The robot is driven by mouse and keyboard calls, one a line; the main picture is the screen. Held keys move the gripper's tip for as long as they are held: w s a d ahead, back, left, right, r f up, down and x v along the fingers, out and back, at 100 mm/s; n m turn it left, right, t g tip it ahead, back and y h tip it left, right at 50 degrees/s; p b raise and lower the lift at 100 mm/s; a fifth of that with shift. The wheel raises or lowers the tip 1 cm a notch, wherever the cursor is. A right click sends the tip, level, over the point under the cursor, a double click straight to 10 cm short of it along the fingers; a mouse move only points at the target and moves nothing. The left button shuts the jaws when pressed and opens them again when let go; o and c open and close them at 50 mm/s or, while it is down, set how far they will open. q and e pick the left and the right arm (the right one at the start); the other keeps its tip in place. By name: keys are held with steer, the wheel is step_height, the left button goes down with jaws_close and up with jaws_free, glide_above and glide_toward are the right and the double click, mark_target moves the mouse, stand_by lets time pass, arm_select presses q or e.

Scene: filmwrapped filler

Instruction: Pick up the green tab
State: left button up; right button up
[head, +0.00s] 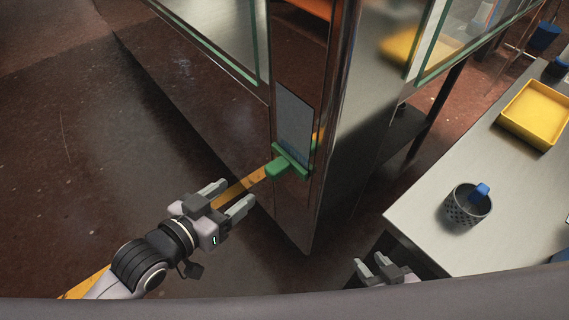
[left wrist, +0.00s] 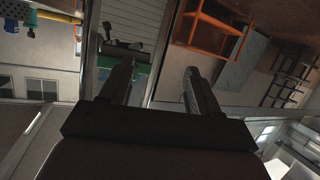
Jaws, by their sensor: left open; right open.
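The green tab (head: 279,168) sticks out from a green bar on the front of a tall metal post, below a grey panel. My left gripper (head: 237,192) is open and empty, to the lower left of the tab, with its fingers pointing toward it and a gap between. In the left wrist view, a green part (left wrist: 128,59) shows beyond the left finger, which partly hides it; the open jaws (left wrist: 158,74) hold nothing. My right gripper (head: 372,261) is open at the bottom edge, low beside the table, apart from the tab.
A pale table (head: 420,222) on the right holds a dark mesh cup (head: 468,211) with a blue item in it and a yellow tray (head: 537,115). The shiny metal post (head: 345,120) and glass-edged panels rise at centre. The floor at left is clear, with a yellow stripe.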

mark_target(268, 171)
arm_select(q)
steer(key=d+r+m, duration=0.1)
steer(key=d+r+m+g+h, duration=0.1)
steer(key=r, duration=0.1)
steer(key=d+r+m+g+h, duration=0.1)
steer(key=shift+r, duration=0.35)
steer(key=shift+m+g, duration=0.6)
steer(key=shift+g, duration=0.2)
steer(key=shift+r+x, duration=0.2)
steer(key=shift+x, duration=1.45)
steer(key=shift+r+x, duration=0.2)
steer(key=shift+x, duration=1.4)
steer(key=shift+w+d, duration=0.1)
steer(key=shift+w, duration=0.1)
jaws_close()
